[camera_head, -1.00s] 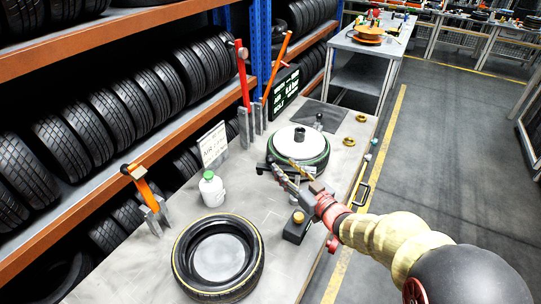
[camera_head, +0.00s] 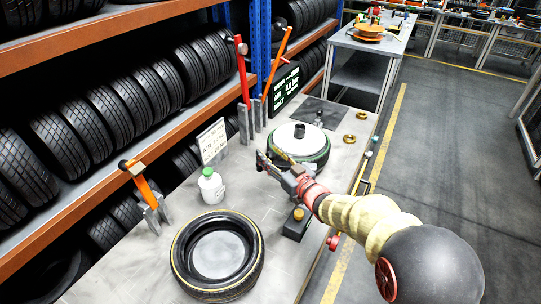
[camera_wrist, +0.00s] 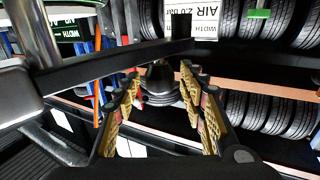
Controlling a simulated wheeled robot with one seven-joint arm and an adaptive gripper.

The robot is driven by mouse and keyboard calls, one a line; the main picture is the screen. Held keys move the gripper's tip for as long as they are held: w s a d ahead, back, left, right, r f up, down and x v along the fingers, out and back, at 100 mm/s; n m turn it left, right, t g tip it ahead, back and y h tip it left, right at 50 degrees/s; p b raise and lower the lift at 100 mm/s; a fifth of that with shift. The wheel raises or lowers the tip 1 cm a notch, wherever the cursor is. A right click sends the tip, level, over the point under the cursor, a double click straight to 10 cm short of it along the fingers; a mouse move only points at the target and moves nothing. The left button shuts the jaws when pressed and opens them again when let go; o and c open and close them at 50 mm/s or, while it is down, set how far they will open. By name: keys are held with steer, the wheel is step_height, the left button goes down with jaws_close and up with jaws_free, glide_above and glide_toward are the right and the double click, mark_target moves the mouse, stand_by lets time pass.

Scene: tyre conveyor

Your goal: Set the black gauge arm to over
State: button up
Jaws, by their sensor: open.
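My gripper (camera_head: 270,163) is over the bench at the near left edge of the white-topped wheel stand (camera_head: 298,141). In the wrist view my gripper (camera_wrist: 160,90) is open, with its gold-padded fingers apart. A dark knob-like end (camera_wrist: 161,80) shows between the fingers; I cannot tell whether they touch it. A black bar (camera_wrist: 110,66) crosses the wrist view just beyond the fingers and looks like the gauge arm. In the head view the gauge arm is mostly hidden by my gripper, and its setting cannot be read.
A yellow-rimmed tyre (camera_head: 218,255) lies at the bench front. Red (camera_head: 242,75) and orange levers (camera_head: 277,65) rise behind. Tyre racks line the left.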

steer(key=shift+c, duration=0.8)
jaws_close()
